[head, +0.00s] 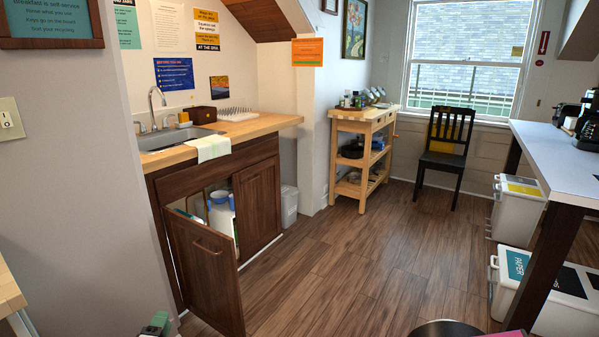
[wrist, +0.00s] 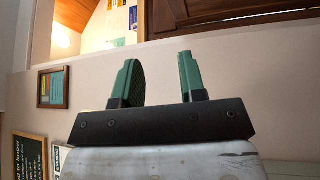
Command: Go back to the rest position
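My gripper shows in the wrist view (wrist: 157,80) with its two green fingers apart and nothing between them. Behind the fingers is a plain pale wall. In the head view only a small green and dark part of my gripper (head: 157,325) shows at the bottom edge, left of the middle. It is well apart from the sink cabinet, in front of it and to the left. The rest of my arm is mostly out of view.
A cabinet door (head: 208,277) stands open under the sink (head: 178,138). A wooden trolley (head: 360,150) and a black chair (head: 446,150) stand at the back. White bins (head: 518,208) and a counter (head: 560,160) line the right. The middle wooden floor (head: 360,260) is clear.

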